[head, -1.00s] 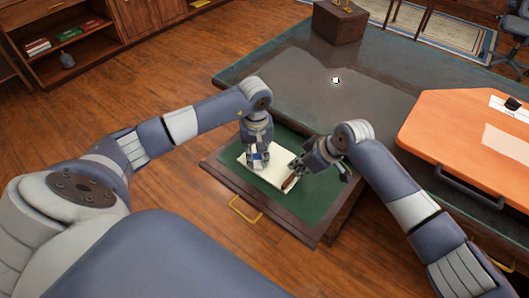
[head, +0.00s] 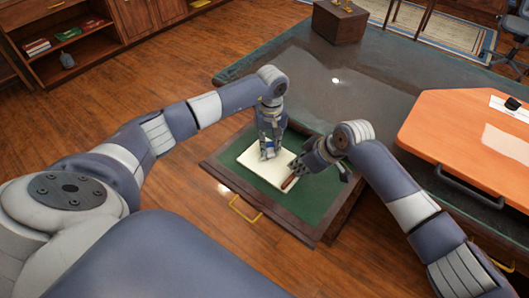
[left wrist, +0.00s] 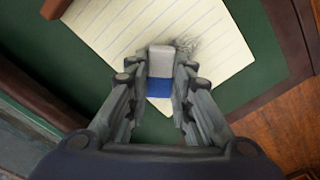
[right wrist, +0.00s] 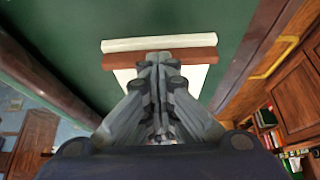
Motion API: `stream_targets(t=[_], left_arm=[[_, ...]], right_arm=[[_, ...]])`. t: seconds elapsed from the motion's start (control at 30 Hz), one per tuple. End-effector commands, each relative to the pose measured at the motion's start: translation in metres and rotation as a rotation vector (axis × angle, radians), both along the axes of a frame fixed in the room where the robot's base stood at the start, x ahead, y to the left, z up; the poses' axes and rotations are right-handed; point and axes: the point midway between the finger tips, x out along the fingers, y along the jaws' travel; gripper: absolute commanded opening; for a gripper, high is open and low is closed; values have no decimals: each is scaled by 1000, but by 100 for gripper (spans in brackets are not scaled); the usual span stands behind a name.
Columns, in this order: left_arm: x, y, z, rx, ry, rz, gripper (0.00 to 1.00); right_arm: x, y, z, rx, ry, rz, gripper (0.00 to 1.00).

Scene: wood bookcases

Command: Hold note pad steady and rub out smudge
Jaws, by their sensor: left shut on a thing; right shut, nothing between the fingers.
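The lined cream note pad (head: 250,170) lies flat on the green bottom of an open drawer. My left gripper (left wrist: 160,72) is shut on a white eraser with a blue sleeve (left wrist: 159,88), low over the pad. A dark grey scribbly smudge (left wrist: 188,46) shows on the lined paper (left wrist: 120,25) beside the eraser's tip. My right gripper (head: 303,168) is shut and empty, its fingertips at the pad's brown binding strip (head: 289,182). The right wrist view shows the fingertips over this strip (right wrist: 118,61); I cannot tell how firmly they touch.
The drawer's wooden walls (head: 300,228) surround the pad, with a brass handle (head: 243,210) in front. The dark desktop (head: 330,95) lies behind, with a wooden box (head: 340,22) at its far edge. An orange board (head: 455,130) is at the right.

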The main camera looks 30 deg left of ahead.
Motion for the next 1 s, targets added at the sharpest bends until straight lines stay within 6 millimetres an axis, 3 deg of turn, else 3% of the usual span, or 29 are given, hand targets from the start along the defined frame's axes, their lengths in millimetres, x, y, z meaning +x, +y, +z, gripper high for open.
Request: stream_targets(t=[0.33, 0.7, 1.0], left_arm=[[9, 0, 0, 1, -2, 0, 2], [-21, 3, -2, 2, 1, 0, 2], [-34, 4, -3, 2, 3, 0, 2]], right_arm=[[-2, -3, -6, -9, 7, 0, 0], [-2, -2, -6, -9, 7, 0, 0], [-1, -2, -5, -8, 5, -1, 0]])
